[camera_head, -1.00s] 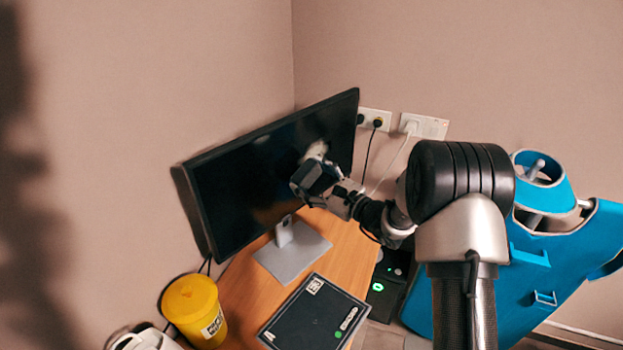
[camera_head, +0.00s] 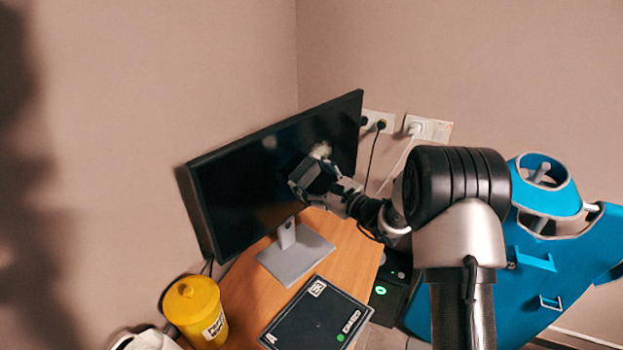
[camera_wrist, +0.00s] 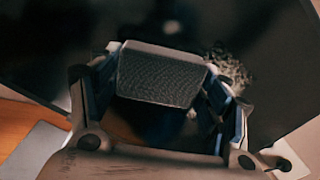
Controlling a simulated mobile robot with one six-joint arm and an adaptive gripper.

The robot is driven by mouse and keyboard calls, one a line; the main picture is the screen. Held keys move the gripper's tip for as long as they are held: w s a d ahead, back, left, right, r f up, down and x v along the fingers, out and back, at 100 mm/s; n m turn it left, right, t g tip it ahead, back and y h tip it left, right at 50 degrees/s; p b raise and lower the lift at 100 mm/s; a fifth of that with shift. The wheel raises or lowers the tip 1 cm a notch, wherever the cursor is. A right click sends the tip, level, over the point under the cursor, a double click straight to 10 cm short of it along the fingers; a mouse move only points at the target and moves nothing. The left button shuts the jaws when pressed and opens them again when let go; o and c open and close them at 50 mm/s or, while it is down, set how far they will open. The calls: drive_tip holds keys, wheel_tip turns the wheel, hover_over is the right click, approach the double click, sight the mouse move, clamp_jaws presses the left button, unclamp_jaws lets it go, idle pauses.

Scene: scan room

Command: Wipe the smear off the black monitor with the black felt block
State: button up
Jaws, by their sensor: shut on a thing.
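The black monitor (camera_head: 245,185) stands on a grey foot (camera_head: 296,256) on the wooden desk, and its dark screen also fills much of the wrist view (camera_wrist: 60,40). A pale smear (camera_head: 321,150) shows on the right part of the screen; in the wrist view the smear (camera_wrist: 232,66) is mottled and lies beyond the block's right edge, partly hidden by my gripper. My gripper (camera_head: 312,178) is in front of the screen, just below and left of the smear. It is shut on the black felt block (camera_wrist: 160,76). I cannot tell whether the block touches the screen.
Wall sockets with cables (camera_head: 430,128) are behind the monitor's right side. A blue-sided machine (camera_head: 535,265) stands at the right.

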sight(334, 152)
drive_tip(key=shift+w+a, duration=0.1)
drive_tip(key=shift+w+d+b, duration=2.05)
drive_tip(key=shift+w+d, duration=2.75)
drive_tip(key=shift+w, duration=0.15)
